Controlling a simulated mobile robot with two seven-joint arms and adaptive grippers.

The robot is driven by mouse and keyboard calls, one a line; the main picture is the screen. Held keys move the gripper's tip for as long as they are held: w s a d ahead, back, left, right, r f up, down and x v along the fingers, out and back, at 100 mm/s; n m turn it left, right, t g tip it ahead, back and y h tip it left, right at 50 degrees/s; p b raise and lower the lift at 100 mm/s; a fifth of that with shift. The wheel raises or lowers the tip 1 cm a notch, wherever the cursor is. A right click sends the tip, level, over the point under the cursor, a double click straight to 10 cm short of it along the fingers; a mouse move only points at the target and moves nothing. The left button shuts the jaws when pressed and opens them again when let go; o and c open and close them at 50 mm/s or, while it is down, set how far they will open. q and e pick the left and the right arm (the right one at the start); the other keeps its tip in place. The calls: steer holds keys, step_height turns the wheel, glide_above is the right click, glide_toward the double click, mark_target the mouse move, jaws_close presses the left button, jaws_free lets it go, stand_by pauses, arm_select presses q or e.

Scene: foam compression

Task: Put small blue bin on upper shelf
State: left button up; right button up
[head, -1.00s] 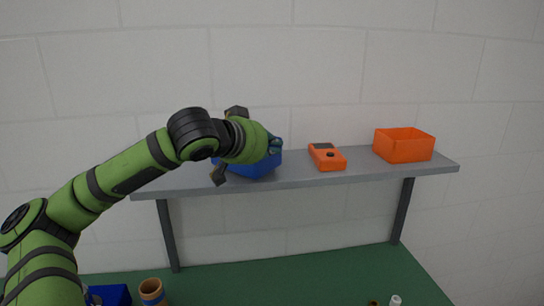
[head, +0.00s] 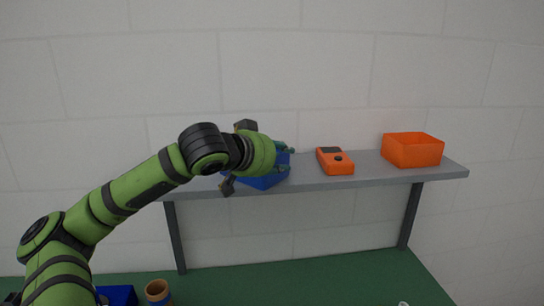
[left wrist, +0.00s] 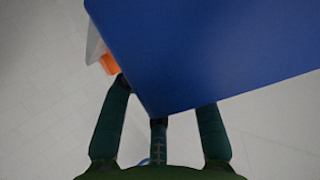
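The small blue bin (head: 264,180) is at the left part of the upper shelf (head: 368,176), partly hidden behind my left gripper. It appears to rest on the shelf, but its underside is hard to see. My left gripper (head: 284,158) is at the bin's upper rim, its green fingers spread with a gap between them. In the left wrist view the bin (left wrist: 215,50) fills the upper right, and the fingers (left wrist: 160,110) reach to its edge. The fingertips are partly hidden, so contact is unclear. My right gripper is not in view.
An orange meter (head: 335,161) lies on the shelf to the right of the bin. An orange bin (head: 412,150) stands at the shelf's right end. Below, the green table (head: 300,278) holds a blue container (head: 117,296) and a brown roll (head: 158,292). A pale wall is behind.

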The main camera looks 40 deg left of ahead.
arm_select(q)
steer(key=b+v, duration=0.6)
steer(key=v, duration=0.6)
steer(key=shift+f, duration=0.1)
